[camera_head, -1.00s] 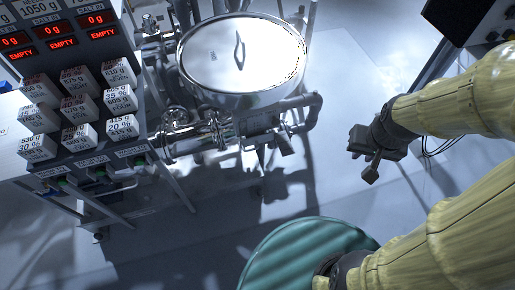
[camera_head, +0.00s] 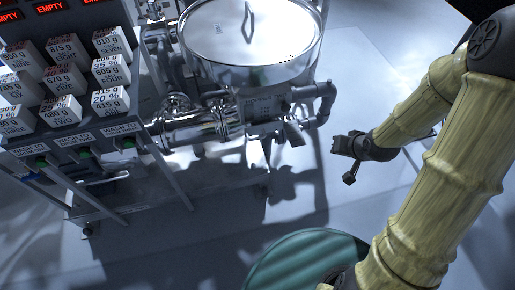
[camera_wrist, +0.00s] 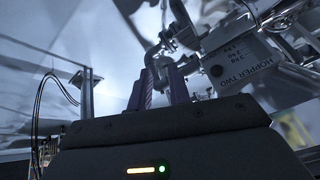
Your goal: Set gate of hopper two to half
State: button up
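Hopper two is a round steel vessel (camera_head: 250,42) with a shiny lid at the upper middle of the head view. Below it is a grey box (camera_head: 263,105); in the wrist view its label plate (camera_wrist: 238,62) reads "HOPPER TWO", with smaller lines of text. A lever-like metal part (camera_head: 296,131) sticks out below the box; I cannot tell its gate setting. My gripper (camera_head: 342,161) is to the right of this part, apart from it. In the wrist view its two fingers (camera_wrist: 161,90) stand apart with nothing held between them. Pipework shows beyond them.
A rack (camera_head: 75,135) with several white labelled blocks (camera_head: 65,80) and red displays reading EMPTY stands at the left. Steel pipes and valves (camera_head: 195,125) lie between rack and hopper. A teal round drum-like thing (camera_head: 300,262) is at the bottom. Floor right of the hopper is clear.

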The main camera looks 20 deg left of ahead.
aim_at(258, 138)
jog(key=a+f+m+t+y+b, duration=0.3)
jog(key=a+f+y+b, duration=0.3)
jog(key=f+b, duration=0.5)
jog(key=a+f+m+t+y+b, duration=0.3)
jog(key=a+f+y+b, duration=0.4)
jog(key=f+b, duration=0.4)
jog(key=shift+a+f+m+t+y, duration=0.3)
jog(key=shift+a+f+m, duration=0.3)
jog(key=shift+a+m, duration=0.2)
jog(key=shift+w, duration=0.1)
jog(key=b+x, duration=0.4)
jog(key=x, duration=1.3)
jog(key=shift+w+a+b, duration=0.15)
jog(key=shift+a+b, duration=0.1)
jog(key=shift+b, duration=0.05)
grip_shut()
